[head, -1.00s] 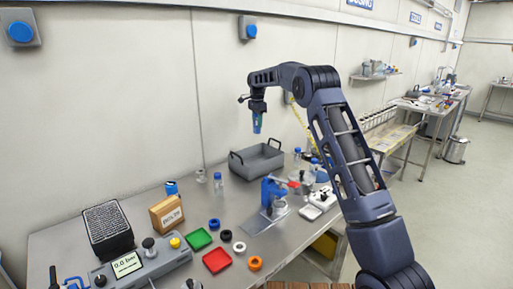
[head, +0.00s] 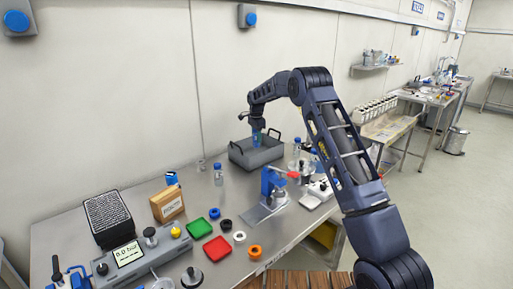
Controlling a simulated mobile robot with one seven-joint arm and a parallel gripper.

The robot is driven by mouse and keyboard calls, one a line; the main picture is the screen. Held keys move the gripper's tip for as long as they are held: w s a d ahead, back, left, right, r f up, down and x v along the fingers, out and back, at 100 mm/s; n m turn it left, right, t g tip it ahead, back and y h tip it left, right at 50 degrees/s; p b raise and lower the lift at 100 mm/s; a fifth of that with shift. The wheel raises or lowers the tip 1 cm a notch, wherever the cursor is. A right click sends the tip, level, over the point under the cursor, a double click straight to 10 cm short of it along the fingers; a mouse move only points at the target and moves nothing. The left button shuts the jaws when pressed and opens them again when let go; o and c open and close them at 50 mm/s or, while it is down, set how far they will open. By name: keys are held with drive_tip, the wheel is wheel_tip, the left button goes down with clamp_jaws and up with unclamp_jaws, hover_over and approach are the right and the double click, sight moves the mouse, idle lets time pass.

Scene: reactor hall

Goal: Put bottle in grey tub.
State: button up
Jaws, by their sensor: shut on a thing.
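The grey tub (head: 247,158) with upright handles stands at the back of the metal bench, near the wall. My gripper (head: 257,128) is above the tub and points down. It is shut on a small bottle (head: 257,138) that looks blue-green and hangs roughly upright. The bottle's lower end is at the height of the tub's rim or just inside it; I cannot tell which. The tub's inside is mostly hidden by its near wall.
A clear blue-capped bottle (head: 218,174) stands left of the tub. A blue press (head: 271,187) stands in front of it, and more bottles (head: 297,147) stand to its right.

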sight(257, 146)
drive_tip(key=shift+f, duration=3)
drive_tip(key=shift+f, duration=0.1)
drive_tip(key=o, duration=1)
